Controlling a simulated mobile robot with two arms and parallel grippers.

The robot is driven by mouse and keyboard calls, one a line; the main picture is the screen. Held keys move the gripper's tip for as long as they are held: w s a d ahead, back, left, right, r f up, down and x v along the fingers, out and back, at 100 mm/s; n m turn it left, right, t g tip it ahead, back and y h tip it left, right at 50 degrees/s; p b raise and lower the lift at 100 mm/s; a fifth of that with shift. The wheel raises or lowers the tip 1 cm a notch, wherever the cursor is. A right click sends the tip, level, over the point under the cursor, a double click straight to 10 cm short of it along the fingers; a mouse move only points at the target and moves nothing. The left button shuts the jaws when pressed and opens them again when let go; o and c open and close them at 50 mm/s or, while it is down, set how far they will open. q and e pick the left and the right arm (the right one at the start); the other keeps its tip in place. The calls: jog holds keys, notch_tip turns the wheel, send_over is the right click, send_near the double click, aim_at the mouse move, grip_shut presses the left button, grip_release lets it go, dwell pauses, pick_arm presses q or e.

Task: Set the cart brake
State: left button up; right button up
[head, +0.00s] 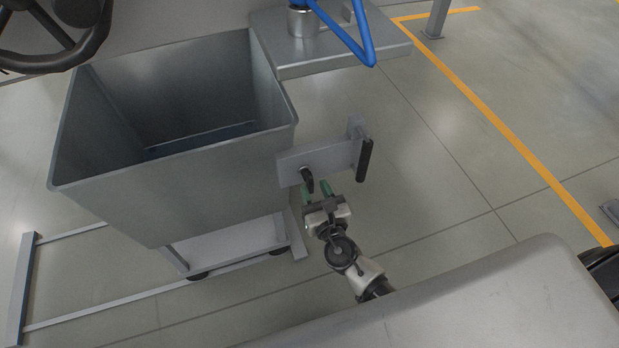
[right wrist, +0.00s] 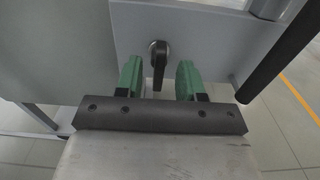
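The cart (head: 190,190) is an open grey metal bin on a low wheeled frame, left of centre in the head view. A grey plate (head: 335,158) sticks out from its right side. A short black lever (head: 307,179), apparently the brake, hangs down from a round hub on this plate; it also shows in the right wrist view (right wrist: 158,65). My right gripper (head: 316,188) is open, its green fingers pointing at the plate. In the right wrist view the lever's lower end appears between the fingers (right wrist: 159,80), with gaps on both sides. My left gripper is out of view.
A black upright handle (head: 364,160) stands at the plate's outer end, right of my right gripper. A black handwheel (head: 55,45) is at top left. A grey platform (head: 330,50) with a blue bar (head: 345,38) is behind. Floor rails (head: 110,302) lie left of the cart.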

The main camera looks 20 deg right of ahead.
aim_at(312, 184)
jog(key=shift+w, duration=1.85)
grip_shut()
